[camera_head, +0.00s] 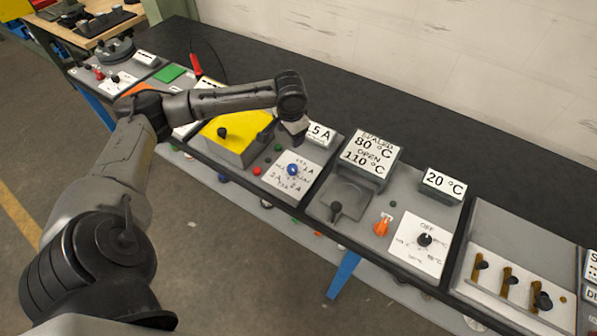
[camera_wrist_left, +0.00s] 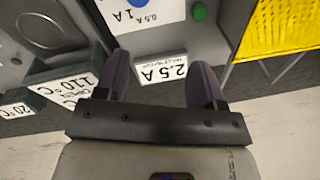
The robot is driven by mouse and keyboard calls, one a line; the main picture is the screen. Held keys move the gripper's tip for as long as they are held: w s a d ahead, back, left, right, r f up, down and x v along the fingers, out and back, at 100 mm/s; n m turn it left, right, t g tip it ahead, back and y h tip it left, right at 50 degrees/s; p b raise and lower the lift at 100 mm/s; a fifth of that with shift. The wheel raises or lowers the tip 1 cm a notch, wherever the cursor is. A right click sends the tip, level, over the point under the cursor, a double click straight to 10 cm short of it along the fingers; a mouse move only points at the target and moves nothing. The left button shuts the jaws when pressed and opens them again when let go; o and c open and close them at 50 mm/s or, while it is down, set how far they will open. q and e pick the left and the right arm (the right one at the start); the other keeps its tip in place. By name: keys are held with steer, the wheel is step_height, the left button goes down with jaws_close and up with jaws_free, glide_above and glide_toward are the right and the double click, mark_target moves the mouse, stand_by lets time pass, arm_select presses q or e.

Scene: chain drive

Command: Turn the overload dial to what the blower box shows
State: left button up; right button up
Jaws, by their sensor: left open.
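The dial with a blue knob (camera_head: 292,169) sits on a white plate (camera_head: 285,184) with ampere marks around it. Part of that plate (camera_wrist_left: 150,14) shows at the top of the left wrist view, with 0.5 A and 1 A legible. A white sign (camera_wrist_left: 163,68) reads 2.5 A, with small print that I cannot read clearly. In the head view this sign (camera_head: 321,133) is partly hidden by my gripper. My left gripper (camera_wrist_left: 160,88) is open and empty, its fingers either side of the sign in the wrist view, beyond the dial. My right gripper is not in view.
A yellow-topped box (camera_head: 236,131) stands left of the dial. Green and red buttons (camera_head: 257,170) lie beside the plate. To the right are an 80/110 °C sign box (camera_head: 367,157), an orange switch (camera_head: 382,224), a temperature dial (camera_head: 424,240) and a lever panel (camera_head: 515,285).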

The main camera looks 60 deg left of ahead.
mark_target(292, 167)
arm_select(q)
steer(key=f+n, duration=0.1)
steer(key=f, duration=0.3)
steer(key=d+f+n+h+b, duration=0.1)
steer(key=f, duration=0.4)
steer(key=d+f+n+b, duration=0.1)
steer(key=f+n, duration=0.1)
steer(key=f, duration=0.3)
steer(key=shift+s+g+h, duration=0.3)
steer(key=shift+s+g, duration=0.1)
steer(key=shift+c, duration=0.2)
